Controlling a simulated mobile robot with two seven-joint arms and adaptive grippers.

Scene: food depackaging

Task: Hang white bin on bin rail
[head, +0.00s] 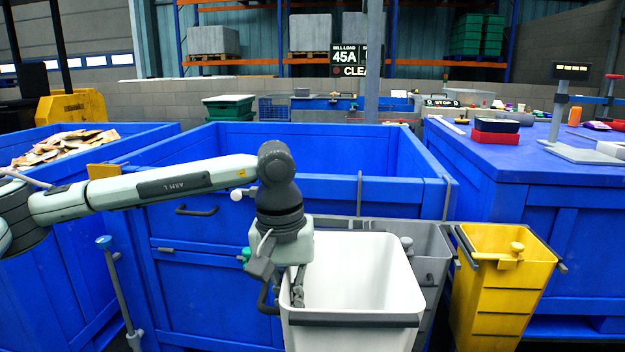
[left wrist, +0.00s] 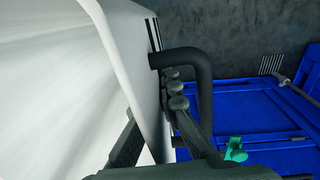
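The white bin (head: 385,262) is upright and open-topped, with a dark band near its front rim and a dark bent handle (left wrist: 188,58) on its left side. My left gripper (head: 296,287) points down at the bin's left rim. Its fingers lie on both sides of the white wall (left wrist: 148,75) in the left wrist view, and it looks shut on that wall. The bin stands in front of a grey bin (head: 432,262) and partly hides it. I cannot clearly make out the bin rail; the white bin may cover part of it. My right gripper is not in view.
A yellow bin (head: 510,290) stands to the right. A large blue crate (head: 215,275) is directly behind the white bin. Another blue crate (head: 45,205) with brown scraps is at the left. A blue workbench (head: 480,160) with tools is at the right.

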